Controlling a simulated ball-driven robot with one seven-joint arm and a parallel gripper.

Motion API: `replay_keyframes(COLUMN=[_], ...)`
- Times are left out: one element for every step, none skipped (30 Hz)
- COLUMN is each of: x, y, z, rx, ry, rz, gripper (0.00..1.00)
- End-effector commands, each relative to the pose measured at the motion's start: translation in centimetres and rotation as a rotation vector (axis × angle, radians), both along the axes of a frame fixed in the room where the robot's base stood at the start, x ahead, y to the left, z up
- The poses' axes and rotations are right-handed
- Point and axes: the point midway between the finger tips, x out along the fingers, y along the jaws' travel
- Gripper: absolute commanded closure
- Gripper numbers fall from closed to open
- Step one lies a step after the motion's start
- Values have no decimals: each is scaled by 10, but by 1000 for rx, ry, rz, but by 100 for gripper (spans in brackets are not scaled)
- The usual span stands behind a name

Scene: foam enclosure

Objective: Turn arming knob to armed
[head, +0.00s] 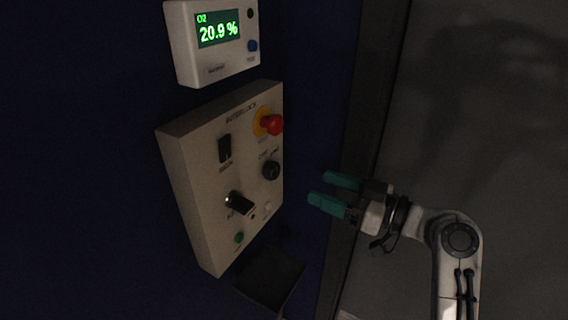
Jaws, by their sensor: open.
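An off-white interlock panel (200,165) is fixed to the dark blue wall. A round black knob (271,169) sits on its right side, below the red button. Small lettering above this knob is too blurred to read, and so is the setting it points to. A larger black handle (240,204) with a bright spot at its left end sticks out lower on the panel. I cannot tell from the labels which of the two is the arming knob. My gripper (317,187) has green fingers, is open and empty, and is to the right of the panel, apart from both controls.
A red mushroom button (273,124) on a yellow base is close above the round knob. A black switch (225,149) and a green button (239,238) are also on the panel. An O2 meter (183,45) reading 20.9 % hangs above. A dark tray (270,279) juts out below.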

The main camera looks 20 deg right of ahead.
Motion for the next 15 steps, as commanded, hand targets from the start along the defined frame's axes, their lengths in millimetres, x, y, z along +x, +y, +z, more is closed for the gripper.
replay_keyframes(x=[3, 5, 9, 12, 16, 21, 26, 31, 37, 41, 46, 52, 56, 60, 64], y=[3, 5, 8, 11, 14, 18, 21, 25, 29, 33, 36, 40, 43, 46, 50], z=[1, 1, 2, 2, 2, 2, 3, 2, 2, 2, 2, 2, 2, 2, 1], rx=[1, 1, 2, 1, 2, 1, 2, 2, 2, 3, 1, 2, 1, 2, 1], ry=[-2, -2, -1, 0, 1, 1, 0, 3, 3, 3, 3, 3, 3, 3, 3], rz=[4, 5, 6, 7, 7, 6, 7, 8, 7, 7, 7, 6, 6, 6, 6], gripper=[36, 36, 36, 36, 36, 36, 36, 36, 36, 36, 36, 36, 36, 36, 36])
